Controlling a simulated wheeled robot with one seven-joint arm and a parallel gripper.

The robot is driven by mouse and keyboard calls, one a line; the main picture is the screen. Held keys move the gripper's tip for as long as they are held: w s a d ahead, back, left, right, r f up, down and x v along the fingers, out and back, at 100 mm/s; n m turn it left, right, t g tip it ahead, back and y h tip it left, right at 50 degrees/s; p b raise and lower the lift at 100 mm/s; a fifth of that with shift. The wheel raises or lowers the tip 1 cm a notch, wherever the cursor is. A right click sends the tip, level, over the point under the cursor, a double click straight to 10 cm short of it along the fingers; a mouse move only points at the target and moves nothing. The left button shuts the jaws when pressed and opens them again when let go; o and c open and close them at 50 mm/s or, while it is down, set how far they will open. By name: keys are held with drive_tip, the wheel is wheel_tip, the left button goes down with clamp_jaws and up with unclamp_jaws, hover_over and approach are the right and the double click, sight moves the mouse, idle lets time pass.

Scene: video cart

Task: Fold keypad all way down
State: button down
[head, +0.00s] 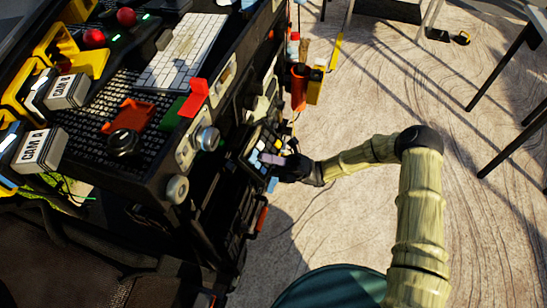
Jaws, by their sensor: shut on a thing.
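The keypad (257,152) is a small dark panel with white, blue, purple and orange keys on the right side of the cart (130,178). It is tilted, with its key face showing; its hinge is hidden. My gripper (285,166) is at the keypad's right edge, reached from the right by my pale ribbed arm. It appears shut on that edge. The fingers are small and dark, so their exact hold is hard to make out.
The cart top holds a white keyboard (182,50), blocks marked CAM A (38,150) and CAM B (67,90), and red knobs. An orange holder (299,88) hangs on the cart's side above the keypad. Dark legs (505,95) stand at right. Floor between is clear.

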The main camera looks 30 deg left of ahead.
drive_tip(key=c, duration=2.2)
unclamp_jaws()
drive_tip(key=shift+a+f, duration=0.3)
drive_tip(key=c, duration=1.3)
unclamp_jaws()
drive_tip(key=shift+a+f, duration=0.1)
drive_tip(key=b+v, duration=0.1)
drive_tip(key=v, duration=1.6)
drive_tip(key=shift+w+d, duration=0.15)
drive_tip(key=shift+d, duration=0.15)
